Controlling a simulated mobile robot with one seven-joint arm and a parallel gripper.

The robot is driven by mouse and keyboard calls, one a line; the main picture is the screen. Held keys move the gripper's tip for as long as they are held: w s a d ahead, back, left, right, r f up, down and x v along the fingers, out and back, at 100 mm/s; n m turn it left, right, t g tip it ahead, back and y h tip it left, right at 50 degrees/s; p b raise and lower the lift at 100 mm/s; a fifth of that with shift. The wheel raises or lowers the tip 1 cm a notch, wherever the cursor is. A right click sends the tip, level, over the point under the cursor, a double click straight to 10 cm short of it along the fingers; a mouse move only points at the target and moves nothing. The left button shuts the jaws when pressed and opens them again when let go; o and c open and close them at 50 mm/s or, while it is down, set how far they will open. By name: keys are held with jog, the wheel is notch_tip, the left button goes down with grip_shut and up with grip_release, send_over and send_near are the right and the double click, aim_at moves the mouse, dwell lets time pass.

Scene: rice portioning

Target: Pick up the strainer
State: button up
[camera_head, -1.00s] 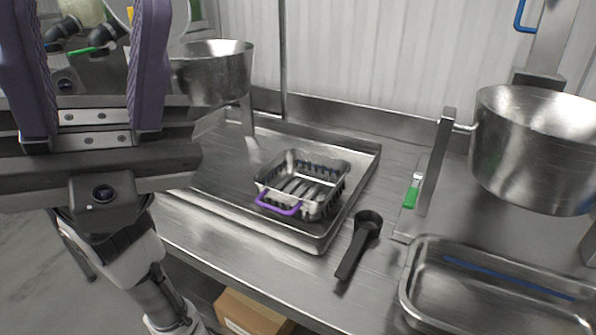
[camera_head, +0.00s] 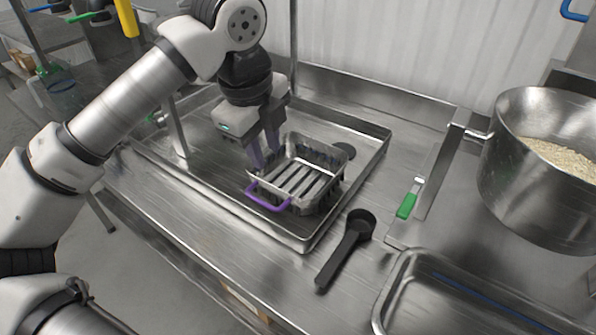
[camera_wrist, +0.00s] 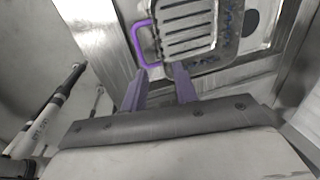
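The strainer (camera_head: 297,183) is a rectangular metal basket with a slotted bottom and a purple loop handle (camera_head: 268,197) at its front left. It sits upright in a shallow metal tray (camera_head: 318,236). My gripper (camera_head: 266,160) points down at the strainer's left rim, with purple fingers. In the wrist view, the gripper (camera_wrist: 160,78) has its fingers apart with a clear gap. The strainer (camera_wrist: 187,30) shows beyond the fingertips, with its handle (camera_wrist: 145,45) near the left finger. I cannot tell whether a finger touches the rim.
A black scoop (camera_head: 346,250) lies on the counter right of the tray. A metal pot with grain (camera_head: 530,200) is mounted at the right, with a green-handled tool (camera_head: 407,205) beside its post. An empty metal pan (camera_head: 400,290) is at the front right. A wall stands behind.

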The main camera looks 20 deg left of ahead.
aim_at(277, 189)
jog(key=shift+w+d+f+p, duration=0.25)
jog(key=shift+f+p, duration=0.25)
jog(key=shift+f, duration=1.45)
jog(key=shift+w+d+f+p, duration=0.1)
jog(key=shift+w+f+p, duration=0.3)
jog(key=shift+f, duration=1.55)
jog(key=shift+w+d+f+p, duration=0.25)
jog(key=shift+f+p, duration=0.3)
jog(key=shift+f, duration=1.4)
grip_shut()
